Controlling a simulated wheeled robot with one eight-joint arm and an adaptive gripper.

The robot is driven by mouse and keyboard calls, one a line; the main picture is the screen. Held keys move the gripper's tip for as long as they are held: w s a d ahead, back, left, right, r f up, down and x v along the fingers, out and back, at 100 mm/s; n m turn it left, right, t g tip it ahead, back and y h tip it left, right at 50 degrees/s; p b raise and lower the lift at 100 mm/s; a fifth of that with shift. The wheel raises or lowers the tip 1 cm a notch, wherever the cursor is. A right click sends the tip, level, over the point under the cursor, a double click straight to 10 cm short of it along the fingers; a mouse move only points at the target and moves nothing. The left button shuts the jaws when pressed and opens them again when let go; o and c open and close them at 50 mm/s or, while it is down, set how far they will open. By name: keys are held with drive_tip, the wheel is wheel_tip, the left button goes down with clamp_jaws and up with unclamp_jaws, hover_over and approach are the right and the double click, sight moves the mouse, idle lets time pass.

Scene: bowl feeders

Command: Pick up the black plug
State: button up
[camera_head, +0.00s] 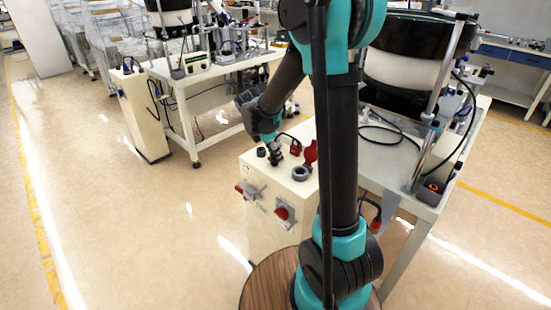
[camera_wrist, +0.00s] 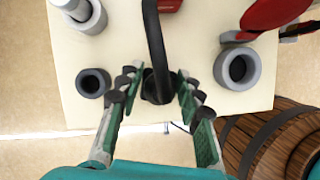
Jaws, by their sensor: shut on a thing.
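The black plug (camera_wrist: 157,88) sits between my fingers in the wrist view, over the pale top of the cabinet. A thick black cable (camera_wrist: 153,35) runs up the picture from it. My gripper (camera_wrist: 156,92) has a green finger on either side of the plug and is shut on it. I cannot tell whether the plug's lower end touches the cabinet top. In the head view my gripper (camera_head: 274,153) reaches down to the cabinet top (camera_head: 281,183), and the plug is too small there to make out clearly.
A dark ring socket (camera_wrist: 93,83) and a grey ring socket (camera_wrist: 237,68) flank my gripper. A red plug (camera_head: 310,152) stands on the right of the cabinet top. Red switches (camera_head: 283,212) are on the cabinet front. A wooden barrel (camera_wrist: 265,148) stands close by. Open floor lies left.

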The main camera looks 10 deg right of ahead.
clamp_jaws()
